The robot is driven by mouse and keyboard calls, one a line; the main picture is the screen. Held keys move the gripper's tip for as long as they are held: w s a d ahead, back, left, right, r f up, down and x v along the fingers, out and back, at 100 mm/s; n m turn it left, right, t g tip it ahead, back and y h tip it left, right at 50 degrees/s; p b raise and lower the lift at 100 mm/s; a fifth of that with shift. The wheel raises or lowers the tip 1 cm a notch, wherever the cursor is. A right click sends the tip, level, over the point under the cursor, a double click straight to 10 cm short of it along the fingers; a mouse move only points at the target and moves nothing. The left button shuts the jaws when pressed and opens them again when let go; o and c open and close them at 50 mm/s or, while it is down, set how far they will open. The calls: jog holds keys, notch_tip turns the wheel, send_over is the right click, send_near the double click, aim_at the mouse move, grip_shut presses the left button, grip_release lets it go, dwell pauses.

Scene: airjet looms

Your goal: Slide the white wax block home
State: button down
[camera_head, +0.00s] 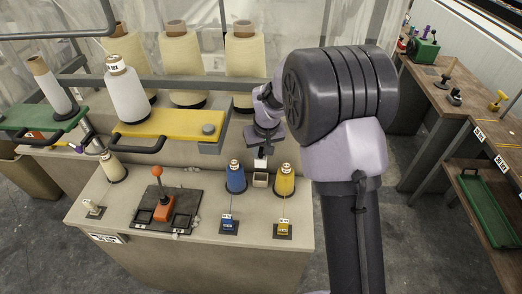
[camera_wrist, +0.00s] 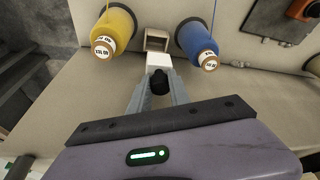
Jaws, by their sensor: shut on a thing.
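My gripper (camera_head: 262,150) is shut on the white wax block (camera_wrist: 159,61), which sticks out past the fingertips. My gripper also shows in the wrist view (camera_wrist: 159,78). In the head view the wax block (camera_head: 260,163) is a small white piece just above the pale square holder (camera_head: 260,180). In the wrist view the open holder (camera_wrist: 156,40) lies just beyond the block, roughly in line with it. The block's far end overlaps the holder's near edge in the picture; I cannot tell whether it touches or has entered it.
A blue cone (camera_head: 236,178) and a yellow cone (camera_head: 285,180) stand close on either side of the holder. A yellow shelf (camera_head: 175,125) is to the left. An orange lever (camera_head: 160,200) stands on a dark plate. The machine top's front is partly clear.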

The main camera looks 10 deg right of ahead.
aim_at(261, 159)
jog(key=shift+f+b, duration=1.9)
jog(key=shift+f, duration=0.7)
jog(key=shift+f+b, duration=2.05)
jog(key=c, duration=1.1)
grip_release()
jog(key=shift+c, duration=0.2)
jog(key=p+v, duration=0.4)
jog(key=v, duration=1.3)
jog(key=shift+r, duration=0.2)
jog(key=shift+d, duration=0.1)
